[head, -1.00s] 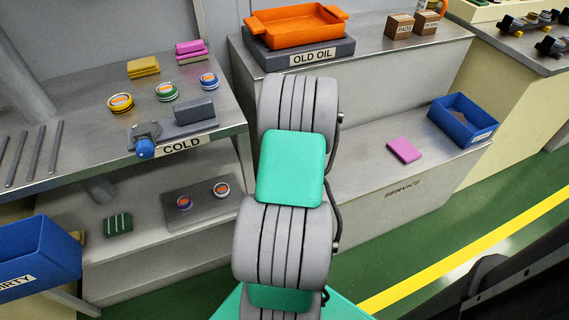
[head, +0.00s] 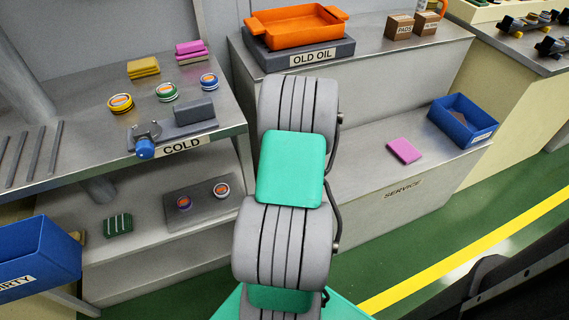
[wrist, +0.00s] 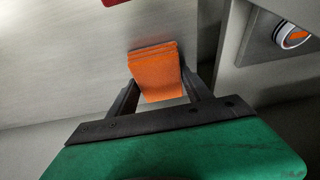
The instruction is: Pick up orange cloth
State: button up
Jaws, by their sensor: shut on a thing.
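In the wrist view an orange cloth (wrist: 157,75), folded in layers, sits between the two dark fingers of my gripper (wrist: 157,84). The fingers are shut on its sides. A grey surface lies behind and under the cloth in that view; I cannot tell whether the cloth touches it. In the head view my grey and green arm fills the middle and hides my gripper and the orange cloth.
A blue bin (head: 463,122) and a pink cloth (head: 404,151) are on the service shelf at right. An orange tray (head: 297,26) stands above. A dirty bin (head: 38,258) is at lower left. In the wrist view a round tin (wrist: 291,35) is at upper right.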

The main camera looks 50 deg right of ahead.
jog(key=shift+c, duration=0.2)
jog(key=shift+r+p, duration=0.35)
jog(key=shift+r, duration=0.3)
jog(key=r, duration=0.1)
jog(key=r+p, duration=0.1)
jog(key=r, duration=0.1)
jog(key=shift+s+d+r, duration=0.15)
jog(key=shift+s+r, duration=0.05)
jog(key=s+d+r+p, duration=0.1)
jog(key=s+d+r, duration=0.1)
jog(key=s+r, duration=0.2)
jog(key=s+d+r+p, duration=0.1)
jog(key=s+r, duration=0.3)
jog(key=s, duration=0.4)
jog(key=shift+s+d+r, duration=0.4)
jog(key=shift+d, duration=0.4)
jog(key=o, duration=0.8)
jog(key=c, duration=1.1)
